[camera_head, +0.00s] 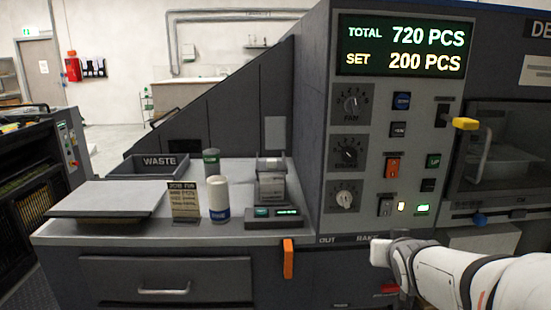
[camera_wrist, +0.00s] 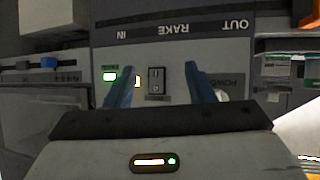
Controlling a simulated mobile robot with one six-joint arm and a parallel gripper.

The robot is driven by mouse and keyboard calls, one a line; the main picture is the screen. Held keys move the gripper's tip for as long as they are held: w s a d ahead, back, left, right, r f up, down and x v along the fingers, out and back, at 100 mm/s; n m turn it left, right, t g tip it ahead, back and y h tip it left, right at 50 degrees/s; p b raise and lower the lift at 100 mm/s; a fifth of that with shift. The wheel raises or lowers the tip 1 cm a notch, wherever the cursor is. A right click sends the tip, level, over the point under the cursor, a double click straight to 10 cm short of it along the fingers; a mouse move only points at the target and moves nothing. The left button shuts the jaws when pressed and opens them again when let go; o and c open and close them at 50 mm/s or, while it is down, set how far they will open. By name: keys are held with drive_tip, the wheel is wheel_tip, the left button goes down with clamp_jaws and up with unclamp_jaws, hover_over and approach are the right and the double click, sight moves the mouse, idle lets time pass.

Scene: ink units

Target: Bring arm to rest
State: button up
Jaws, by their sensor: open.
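My gripper (camera_wrist: 159,67) shows in the wrist view with two blue fingers apart and nothing between them. A black rocker switch (camera_wrist: 157,80) on the grey panel appears between the fingers; I cannot tell how far off it is. The wrist view shows the panel lettering upside down. In the head view my white arm (camera_head: 450,270) reaches in from the lower right, below the control panel (camera_head: 365,225). My gripper's fingers cannot be made out there. The same rocker switch (camera_head: 385,205) sits low on the panel, beside lit yellow and green lamps.
An orange handle (camera_head: 288,258) sticks out at the counter's front edge, left of my arm. A yellow-tipped lever (camera_head: 465,123) juts out at the right. The counter holds a waste tray (camera_head: 158,172), a white container (camera_head: 218,198), a small sign (camera_head: 184,200) and a scale-like device (camera_head: 274,215).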

drive_tip(key=s+a+r+n+g+y+p, duration=0.1)
drive_tip(key=s+a+g+p, duration=0.3)
drive_tip(key=s, duration=0.5)
drive_tip(key=s+a+r+g+y+p, duration=0.1)
drive_tip(key=s+a+r+g+p, duration=0.2)
drive_tip(key=s, duration=0.6)
drive_tip(key=a+g+p, duration=0.2)
drive_tip(key=a+p, duration=0.1)
drive_tip(key=shift+a+r+n+y, duration=0.2)
drive_tip(key=shift+r+n+y, duration=0.1)
drive_tip(key=shift+r+n, duration=0.1)
